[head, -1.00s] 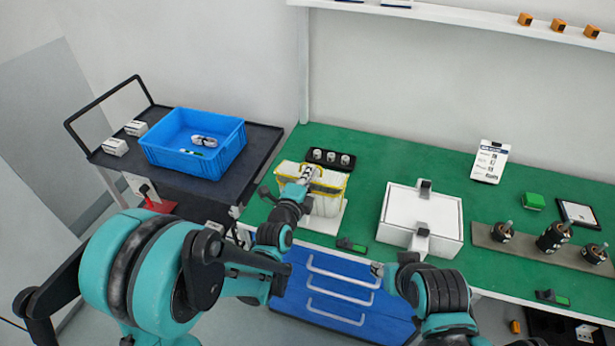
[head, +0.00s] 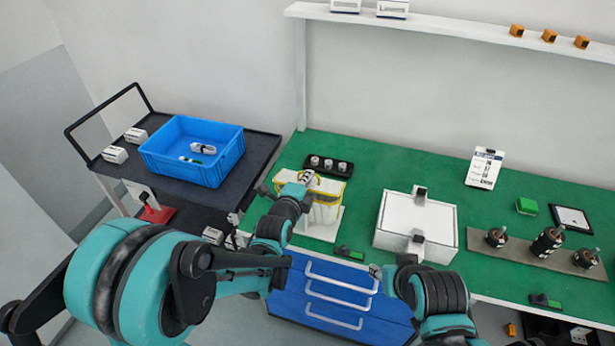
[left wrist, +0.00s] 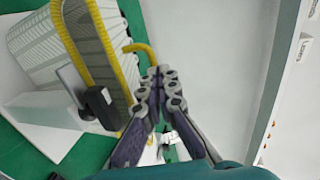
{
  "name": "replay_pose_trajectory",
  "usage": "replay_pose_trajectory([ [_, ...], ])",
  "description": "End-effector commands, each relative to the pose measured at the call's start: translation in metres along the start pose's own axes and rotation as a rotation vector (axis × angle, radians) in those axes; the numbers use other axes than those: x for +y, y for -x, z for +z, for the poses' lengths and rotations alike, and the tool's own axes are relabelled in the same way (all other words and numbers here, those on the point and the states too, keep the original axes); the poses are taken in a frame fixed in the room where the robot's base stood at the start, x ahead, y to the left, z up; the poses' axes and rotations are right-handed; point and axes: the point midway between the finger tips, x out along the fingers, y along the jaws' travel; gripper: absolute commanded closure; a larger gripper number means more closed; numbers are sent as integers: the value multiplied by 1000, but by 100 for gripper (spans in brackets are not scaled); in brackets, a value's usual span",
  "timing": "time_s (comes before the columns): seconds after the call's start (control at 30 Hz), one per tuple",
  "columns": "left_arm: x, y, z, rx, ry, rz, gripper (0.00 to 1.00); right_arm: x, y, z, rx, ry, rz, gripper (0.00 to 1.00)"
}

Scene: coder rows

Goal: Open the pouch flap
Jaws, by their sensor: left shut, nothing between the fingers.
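The pouch (head: 328,213) is pale with yellow edging and stands at the left end of the green bench. In the left wrist view its pale ribbed body (left wrist: 35,50) fills the upper left. A grey, yellow-edged panel, apparently the flap (left wrist: 97,50), slants in front of it; I cannot tell how far it is open. My left gripper (head: 308,177) is at the pouch's top edge in the head view. In the wrist view its fingertips (left wrist: 160,75) are together and empty, close beside a yellow strip. My right gripper (head: 377,270) is low in front of the bench, its fingers unclear.
A white box (head: 417,225) with dark clips stands right of the pouch. A blue bin (head: 192,150) sits on the dark cart at left. Blue drawers (head: 335,297) are below the bench front.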

Motion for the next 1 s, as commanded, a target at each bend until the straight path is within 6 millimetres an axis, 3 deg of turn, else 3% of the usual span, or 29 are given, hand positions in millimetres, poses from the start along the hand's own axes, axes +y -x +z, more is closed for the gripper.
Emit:
replay_pose_trajectory([
  [0.37, -18, -6, 0, 0, -1, 145, 100, 0, 26, -19, 0, 0, 0, 60],
  [0.7, -41, -27, 0, 0, 0, 448, 100, 0, 64, -46, 0, 0, 0, 60],
  [1.0, -52, -52, 0, 1, 0, 734, 100, 0, 85, -61, 0, 0, 0, 60],
])
